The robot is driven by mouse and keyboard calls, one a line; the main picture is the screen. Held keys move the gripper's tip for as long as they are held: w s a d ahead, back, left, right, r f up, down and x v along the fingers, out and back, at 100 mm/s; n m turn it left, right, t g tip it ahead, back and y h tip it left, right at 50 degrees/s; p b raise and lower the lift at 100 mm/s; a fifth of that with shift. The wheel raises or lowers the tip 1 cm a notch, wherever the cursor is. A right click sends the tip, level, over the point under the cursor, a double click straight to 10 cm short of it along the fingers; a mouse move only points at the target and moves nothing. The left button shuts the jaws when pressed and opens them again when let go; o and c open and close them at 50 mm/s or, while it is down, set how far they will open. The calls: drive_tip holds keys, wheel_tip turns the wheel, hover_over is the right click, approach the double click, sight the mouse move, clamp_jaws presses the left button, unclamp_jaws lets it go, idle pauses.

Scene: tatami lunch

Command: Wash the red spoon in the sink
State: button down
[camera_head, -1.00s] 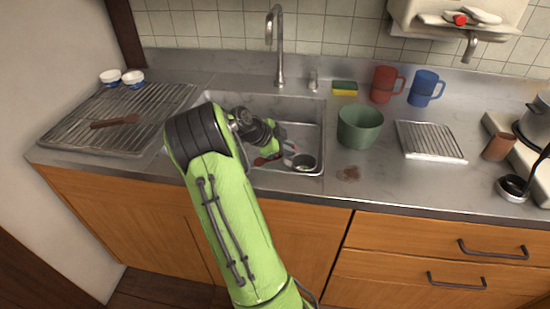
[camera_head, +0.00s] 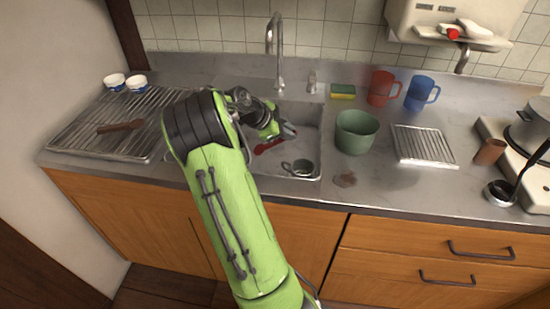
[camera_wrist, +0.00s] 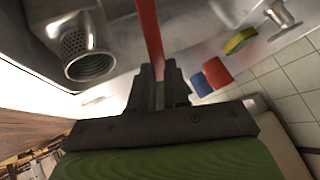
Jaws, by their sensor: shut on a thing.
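The red spoon (camera_head: 268,147) shows above the sink basin in the head view. My gripper (camera_head: 288,130) is over the sink and shut on the spoon. In the wrist view the jaws (camera_wrist: 160,82) clasp a long red part of the spoon (camera_wrist: 150,30), which runs out of the top of the picture. The sink (camera_head: 312,122) is a metal basin, its left part hidden by my arm. The tall tap (camera_head: 279,62) stands behind it.
A green pot (camera_head: 355,133) stands right of the sink, with a red mug (camera_head: 380,88), blue mug (camera_head: 420,93) and sponge (camera_head: 342,91) behind. A drying rack (camera_head: 85,130) holding a brown utensil is on the left.

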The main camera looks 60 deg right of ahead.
wheel_tip(320, 180, up, 6)
drive_tip(key=p, duration=0.3)
drive_tip(key=shift+r+p, duration=0.15)
drive_tip(key=shift+p, duration=0.25)
idle(1.3)
wheel_tip(320, 180, up, 5)
drive_tip(key=p, duration=0.3)
